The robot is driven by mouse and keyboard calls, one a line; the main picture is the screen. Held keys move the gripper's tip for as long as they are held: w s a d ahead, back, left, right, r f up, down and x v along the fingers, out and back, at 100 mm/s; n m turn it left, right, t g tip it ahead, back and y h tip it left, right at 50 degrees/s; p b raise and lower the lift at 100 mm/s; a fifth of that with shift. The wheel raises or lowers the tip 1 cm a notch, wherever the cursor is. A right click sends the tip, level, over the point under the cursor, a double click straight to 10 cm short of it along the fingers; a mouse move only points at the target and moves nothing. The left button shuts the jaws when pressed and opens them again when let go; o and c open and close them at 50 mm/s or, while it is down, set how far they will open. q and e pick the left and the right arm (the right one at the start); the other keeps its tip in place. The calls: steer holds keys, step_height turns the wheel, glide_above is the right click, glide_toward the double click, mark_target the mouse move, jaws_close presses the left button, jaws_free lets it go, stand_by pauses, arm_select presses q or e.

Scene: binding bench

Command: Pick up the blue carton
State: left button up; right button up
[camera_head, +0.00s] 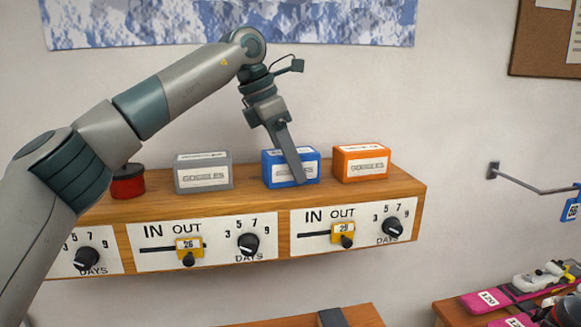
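The blue carton (281,174) stands on the wooden shelf (420,190), between a grey carton and an orange carton. It has a white label on its front. My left gripper (300,180) reaches down from above, and a long grey finger crosses the front of the blue carton and hides part of its label. I see only one finger clearly, so I cannot tell whether it touches the carton or how far the fingers are apart. The carton sits upright on the shelf. My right gripper is not in view.
The grey carton (204,175) stands left of the blue one, and the orange carton (362,165) stands close on its right. A red jar (127,185) is farther left. Dials and sliders line the shelf front. A hook rail (535,186) is on the right wall.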

arm_select(q)
steer(key=c, duration=0.5)
steer(key=shift+c, duration=0.2)
steer(key=shift+r, duration=0.1)
steer(key=shift+r, duration=0.7)
steer(key=r, duration=0.1)
steer(key=r+b, duration=0.1)
steer(key=r, duration=0.1)
steer(key=shift+s+d+r, duration=0.1)
steer(key=shift+d, duration=0.15)
steer(key=s+d+r+b, duration=0.2)
steer(key=s+d+r, duration=0.4)
steer(key=d, duration=0.3)
steer(key=shift+d+r, duration=0.3)
steer(key=shift+r, duration=0.1)
steer(key=shift+w, duration=0.1)
